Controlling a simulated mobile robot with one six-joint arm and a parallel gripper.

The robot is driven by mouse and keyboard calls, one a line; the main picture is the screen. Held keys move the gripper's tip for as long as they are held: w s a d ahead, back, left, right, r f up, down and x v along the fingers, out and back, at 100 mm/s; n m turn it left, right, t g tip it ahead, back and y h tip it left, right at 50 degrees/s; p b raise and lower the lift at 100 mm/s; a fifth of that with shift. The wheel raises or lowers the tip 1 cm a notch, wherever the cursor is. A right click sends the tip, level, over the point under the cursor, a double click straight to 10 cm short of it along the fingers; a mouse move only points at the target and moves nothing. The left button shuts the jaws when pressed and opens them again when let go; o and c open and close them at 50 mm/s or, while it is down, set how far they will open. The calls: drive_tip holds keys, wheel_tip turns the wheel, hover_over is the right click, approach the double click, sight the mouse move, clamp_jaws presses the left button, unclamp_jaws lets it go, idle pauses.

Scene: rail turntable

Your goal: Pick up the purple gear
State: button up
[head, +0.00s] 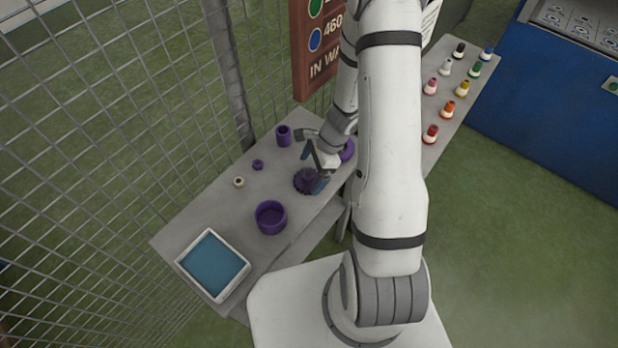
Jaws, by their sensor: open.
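The purple gear (305,182) lies on the grey bench, left of my arm, and is partly covered by a finger of my gripper. My gripper (315,172) is open and points down right at the gear. One finger seems to be over the gear's right part. I cannot tell from this view whether the fingers touch the gear or are a little above it.
On the grey bench (200,210) stand a purple cup (270,217), a purple cylinder (283,136), a small purple piece (257,165), a small cream piece (239,182) and a blue-topped tray (213,265). Another purple piece (347,151) is partly hidden by my arm. Wire fence (110,130) runs behind.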

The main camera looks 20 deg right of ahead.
drive_tip(key=shift+x, duration=1.4)
drive_tip(key=shift+w, duration=0.1)
drive_tip(key=shift+c, duration=0.2)
drive_tip(key=c, duration=1.3)
drive_tip(key=shift+r, duration=0.15)
